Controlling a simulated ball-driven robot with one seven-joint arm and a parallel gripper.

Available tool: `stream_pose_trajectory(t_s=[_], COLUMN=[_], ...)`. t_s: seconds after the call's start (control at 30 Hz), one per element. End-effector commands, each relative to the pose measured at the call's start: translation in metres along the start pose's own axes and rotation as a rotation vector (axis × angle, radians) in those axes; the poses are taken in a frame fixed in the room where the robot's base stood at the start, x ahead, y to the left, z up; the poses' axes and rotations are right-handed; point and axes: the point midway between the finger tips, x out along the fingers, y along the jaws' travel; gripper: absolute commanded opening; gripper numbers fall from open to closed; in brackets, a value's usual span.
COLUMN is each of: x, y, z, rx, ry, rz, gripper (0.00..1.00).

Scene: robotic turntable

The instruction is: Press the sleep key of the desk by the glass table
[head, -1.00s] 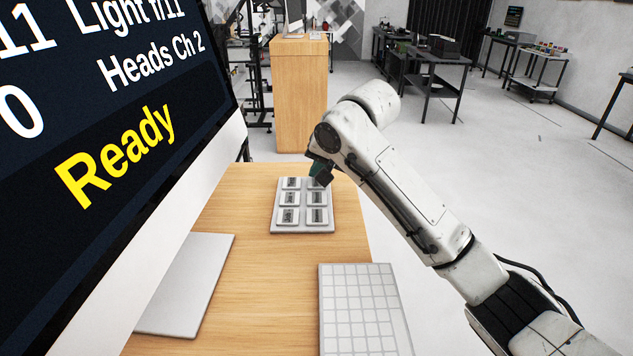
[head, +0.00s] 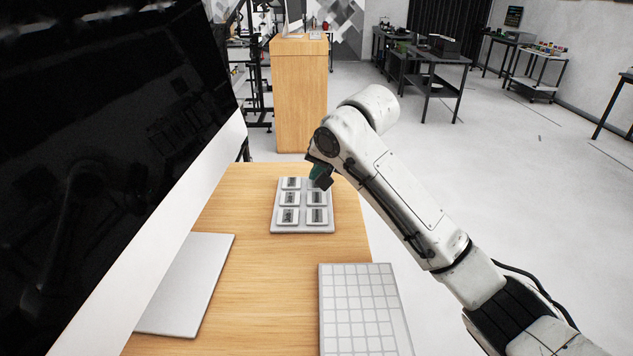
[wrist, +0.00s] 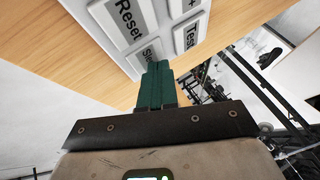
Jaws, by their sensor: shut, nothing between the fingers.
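A grey keypad (head: 303,229) with several keys in two columns lies on the wooden desk (head: 260,270). In the wrist view the keys marked Reset (wrist: 124,18) and Test (wrist: 190,36) show. A key whose label starts "Sle" (wrist: 148,52) is partly hidden behind my fingertips. My gripper (head: 321,184) is at the far right key of the keypad in the head view. Its green fingers (wrist: 158,70) are shut together and empty, with the tips at the "Sle" key. I cannot tell whether they touch it. The monitor screen (head: 110,150) is black.
A white keyboard (head: 362,310) lies nearer on the desk, right of the monitor's stand (head: 185,285). Another wooden desk (head: 300,95) stands farther back. Dark tables (head: 440,75) stand at the back right. The floor right of the desk is clear.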

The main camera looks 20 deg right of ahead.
Motion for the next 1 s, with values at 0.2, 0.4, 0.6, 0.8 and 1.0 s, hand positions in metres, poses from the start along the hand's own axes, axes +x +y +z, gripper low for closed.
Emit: stream_pose_trajectory(t_s=[0.2, 0.4, 0.6, 0.8, 1.0], x=[-0.006, -0.013, -0.013, -0.013, -0.024], y=[-0.003, -0.007, -0.007, -0.007, -0.013], z=[-0.003, -0.006, -0.006, -0.007, -0.013], rx=[0.000, 0.000, 0.000, 0.000, 0.000], ry=[-0.001, -0.002, -0.002, -0.001, -0.001], rz=[0.000, 0.000, 0.001, 0.001, 0.000], gripper=[0.00, 0.00, 0.00, 0.00, 0.00])
